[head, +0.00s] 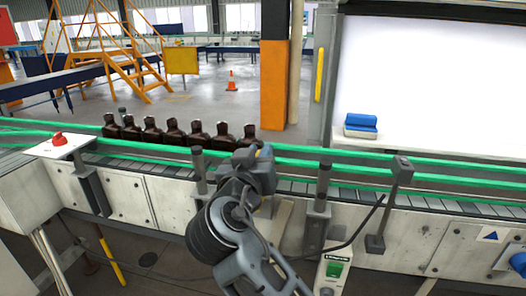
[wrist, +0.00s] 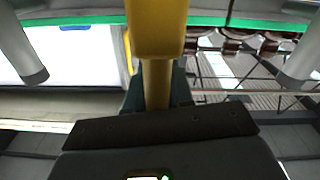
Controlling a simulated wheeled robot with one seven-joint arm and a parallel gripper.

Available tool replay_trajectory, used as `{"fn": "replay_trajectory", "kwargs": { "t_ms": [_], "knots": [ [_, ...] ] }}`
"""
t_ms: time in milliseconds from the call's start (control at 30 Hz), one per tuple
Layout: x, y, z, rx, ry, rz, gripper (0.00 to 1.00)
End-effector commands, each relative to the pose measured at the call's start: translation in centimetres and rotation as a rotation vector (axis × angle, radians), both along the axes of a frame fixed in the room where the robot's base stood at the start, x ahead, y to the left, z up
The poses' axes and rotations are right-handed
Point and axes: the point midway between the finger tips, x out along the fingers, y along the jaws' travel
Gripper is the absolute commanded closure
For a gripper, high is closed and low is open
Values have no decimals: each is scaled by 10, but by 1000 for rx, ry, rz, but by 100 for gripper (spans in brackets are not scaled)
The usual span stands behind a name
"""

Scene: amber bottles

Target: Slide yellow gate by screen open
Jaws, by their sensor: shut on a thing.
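A yellow upright piece (wrist: 159,32), which I take to be the gate's handle, fills the top middle of the wrist view. Its narrower tan lower part (wrist: 157,85) runs down between the dark fingers of my gripper (wrist: 157,98), which is shut on it. In the head view my gripper (head: 262,160) is at the conveyor's near side, between two dark posts. The large white screen (head: 435,75) stands behind the conveyor to the right.
Several amber bottles (head: 171,132) stand in a row on the conveyor, left of my gripper. Green rails (head: 330,152) run along it. Dark posts (head: 323,185) stand close on both sides of my gripper. A red button (head: 59,138) and a green switch box (head: 333,271) are nearby.

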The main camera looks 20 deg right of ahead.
Motion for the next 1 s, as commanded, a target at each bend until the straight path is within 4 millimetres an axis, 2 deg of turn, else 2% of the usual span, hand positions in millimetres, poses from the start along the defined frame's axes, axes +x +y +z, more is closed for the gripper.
{"fn": "replay_trajectory", "kwargs": {
  "t_ms": [133,433,467,633,1000],
  "knots": [
    [-15,7,-1,0,0,-8,100],
    [-18,8,0,0,3,-11,100],
    [-18,8,0,0,3,-10,76],
    [-17,9,0,0,1,-6,60],
    [-22,15,-1,0,0,-1,58]
  ]
}}
